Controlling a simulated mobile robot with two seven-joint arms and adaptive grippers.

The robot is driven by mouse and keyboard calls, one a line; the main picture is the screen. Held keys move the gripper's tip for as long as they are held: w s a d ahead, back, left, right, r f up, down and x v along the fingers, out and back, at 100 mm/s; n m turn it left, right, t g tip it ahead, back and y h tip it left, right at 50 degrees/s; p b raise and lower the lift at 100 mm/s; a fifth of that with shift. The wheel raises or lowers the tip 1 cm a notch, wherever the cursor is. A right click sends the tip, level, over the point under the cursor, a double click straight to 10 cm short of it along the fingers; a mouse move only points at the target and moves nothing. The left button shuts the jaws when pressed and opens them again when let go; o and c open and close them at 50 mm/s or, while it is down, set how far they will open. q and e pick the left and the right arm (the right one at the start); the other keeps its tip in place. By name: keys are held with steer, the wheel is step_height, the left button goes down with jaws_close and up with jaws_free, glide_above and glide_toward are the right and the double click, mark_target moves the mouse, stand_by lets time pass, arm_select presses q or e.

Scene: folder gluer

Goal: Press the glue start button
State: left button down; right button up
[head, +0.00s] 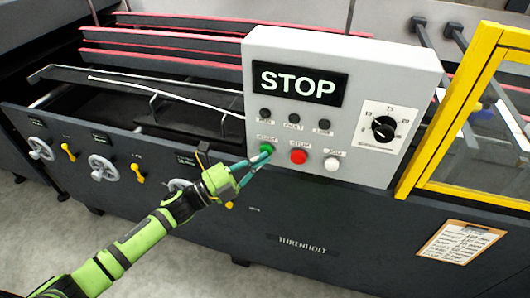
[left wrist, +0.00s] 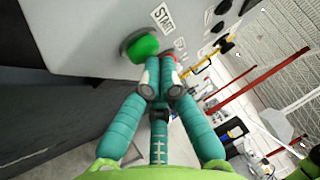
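The green button (head: 266,148), labelled START, is at the left of the lower row on a grey control box (head: 349,60). It also shows in the left wrist view (left wrist: 142,47), on the panel face just beyond my fingertips. My left gripper (head: 265,155) has its teal fingers drawn together, with nothing between them. Its tips (left wrist: 161,68) are right at the button's lower right edge; I cannot tell whether they touch it. The display (head: 299,84) reads STOP. My right gripper is not in view.
A red button (head: 298,156) and a white button (head: 331,164) sit close to the right of the green one. A black dial (head: 383,128) is on the box's right side. A yellow-framed guard (head: 480,110) stands right of the box. Handwheels (head: 103,168) stick out at left.

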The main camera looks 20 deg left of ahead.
arm_select(q)
steer(key=shift+w, duration=0.2)
steer(key=shift+s, duration=0.15)
stand_by(0.4)
steer(key=shift+s, duration=0.75)
steer(key=s+p, duration=0.2)
steer(key=s, duration=0.3)
steer(key=shift+a, duration=0.1)
stand_by(0.6)
